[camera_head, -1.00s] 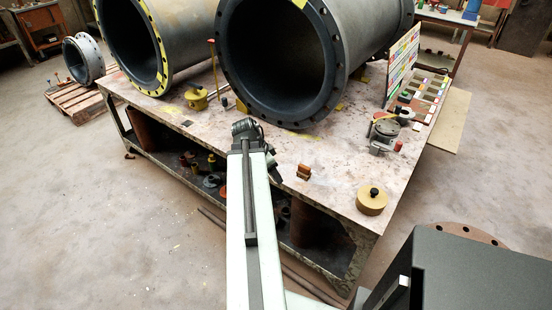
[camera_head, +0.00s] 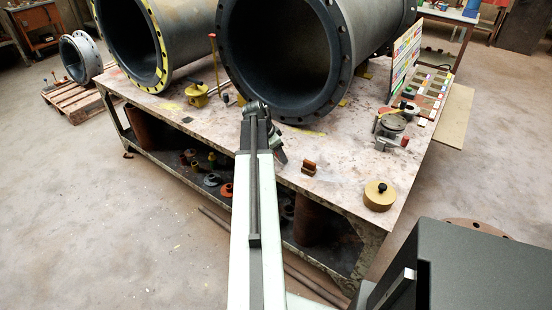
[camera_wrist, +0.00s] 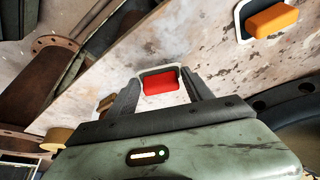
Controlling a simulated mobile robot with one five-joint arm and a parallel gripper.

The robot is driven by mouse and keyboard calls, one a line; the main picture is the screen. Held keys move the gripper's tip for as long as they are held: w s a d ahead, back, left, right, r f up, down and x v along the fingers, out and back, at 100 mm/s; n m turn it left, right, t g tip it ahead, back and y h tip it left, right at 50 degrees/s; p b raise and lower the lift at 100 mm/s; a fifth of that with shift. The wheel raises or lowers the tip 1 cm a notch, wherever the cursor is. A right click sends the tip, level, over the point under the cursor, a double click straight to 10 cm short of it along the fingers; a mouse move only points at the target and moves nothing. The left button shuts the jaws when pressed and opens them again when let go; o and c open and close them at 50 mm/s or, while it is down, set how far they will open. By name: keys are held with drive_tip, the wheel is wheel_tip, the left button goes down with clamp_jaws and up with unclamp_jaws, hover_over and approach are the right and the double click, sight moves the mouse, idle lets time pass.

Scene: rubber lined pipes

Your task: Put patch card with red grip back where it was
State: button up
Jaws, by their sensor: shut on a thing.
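The patch card with the red grip (camera_wrist: 160,83) is a red block on a pale, dark-edged plate. My gripper (camera_wrist: 160,90) has a finger on each side of it and is shut on it. The speckled tabletop shows behind it in the wrist view; I cannot tell whether the card touches it. A second card with an orange grip (camera_wrist: 272,20) is at the upper right of the wrist view. In the head view my arm reaches over the table (camera_head: 345,185) toward the middle pipe, and the held card is hidden.
A large dark-lined pipe (camera_head: 392,28) and a yellow-flanged pipe (camera_head: 160,40) fill the table's back. A yellow valve (camera_head: 197,95), a small brown block (camera_head: 309,167), a brass weight (camera_head: 379,195) and a grey gauge device (camera_head: 390,128) stand on it. A coloured board (camera_head: 404,58) is at right.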

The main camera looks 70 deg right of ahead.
drive_tip(key=shift+f, duration=0.75)
drive_tip(key=shift+w+a+r, duration=0.1)
drive_tip(key=shift+w+r, duration=0.15)
drive_tip(key=shift+f, duration=0.25)
drive_tip(key=o, duration=1.2)
drive_tip(key=shift+r, duration=0.1)
drive_tip(key=shift+r+p, duration=0.3)
drive_tip(key=p+v, duration=1)
drive_tip(key=v, duration=0.1)
drive_tip(key=shift+a+r+p, duration=0.15)
drive_tip(key=shift+r+p, duration=0.2)
drive_tip(key=shift+p, duration=0.05)
